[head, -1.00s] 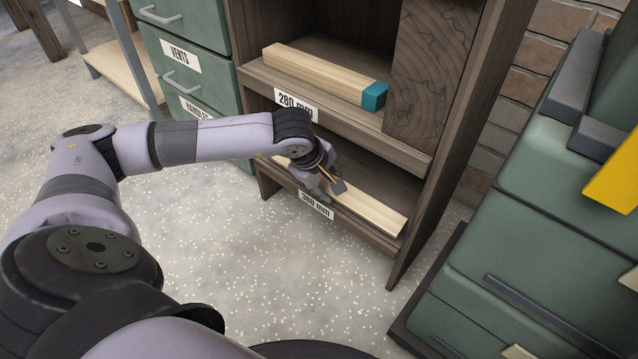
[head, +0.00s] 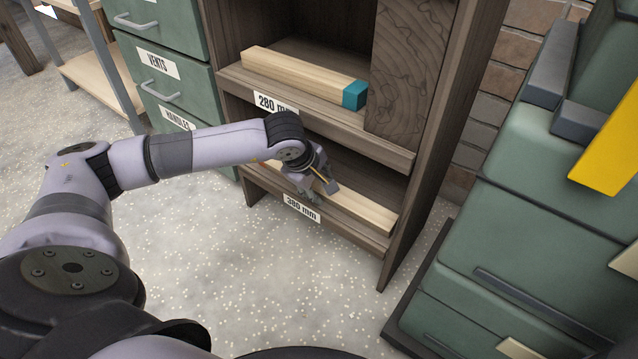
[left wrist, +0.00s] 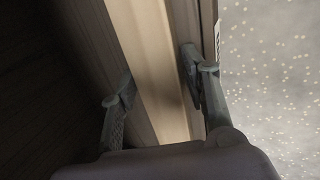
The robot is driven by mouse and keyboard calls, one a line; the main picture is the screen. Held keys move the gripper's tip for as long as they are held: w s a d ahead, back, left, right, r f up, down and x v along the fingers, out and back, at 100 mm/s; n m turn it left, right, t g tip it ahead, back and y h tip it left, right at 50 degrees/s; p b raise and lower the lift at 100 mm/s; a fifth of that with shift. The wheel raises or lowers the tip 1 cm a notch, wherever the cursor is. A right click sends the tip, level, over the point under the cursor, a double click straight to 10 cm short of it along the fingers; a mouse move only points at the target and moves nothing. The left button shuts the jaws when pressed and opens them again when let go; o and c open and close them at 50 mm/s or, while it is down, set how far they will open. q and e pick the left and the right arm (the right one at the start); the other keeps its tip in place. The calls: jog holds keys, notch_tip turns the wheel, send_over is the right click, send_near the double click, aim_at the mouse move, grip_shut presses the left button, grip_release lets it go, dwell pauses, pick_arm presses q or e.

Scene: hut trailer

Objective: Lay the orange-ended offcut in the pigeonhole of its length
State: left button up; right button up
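A long pale offcut (head: 365,208) lies in the lower pigeonhole, whose label (head: 301,207) seems to read 380 mm. A trace of orange shows at its left end (head: 271,164), mostly hidden by my arm. My left gripper (head: 318,190) is over the front of this offcut. In the left wrist view the open fingers (left wrist: 158,80) stand on either side of the pale wood (left wrist: 155,50), with gaps beside it. A teal-ended offcut (head: 300,75) lies in the upper pigeonhole, labelled 280 mm (head: 276,104). My right gripper is out of view.
The wooden rack's side panel (head: 425,150) bounds the pigeonholes on the right. Green drawers (head: 165,75) stand to its left. A green cabinet (head: 500,240) with a yellow item (head: 610,150) fills the right. The speckled floor (head: 240,265) in front is clear.

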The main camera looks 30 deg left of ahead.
pick_arm(q)
jog(key=o, duration=0.3)
jog(key=shift+o, duration=0.2)
jog(key=v, duration=1.2)
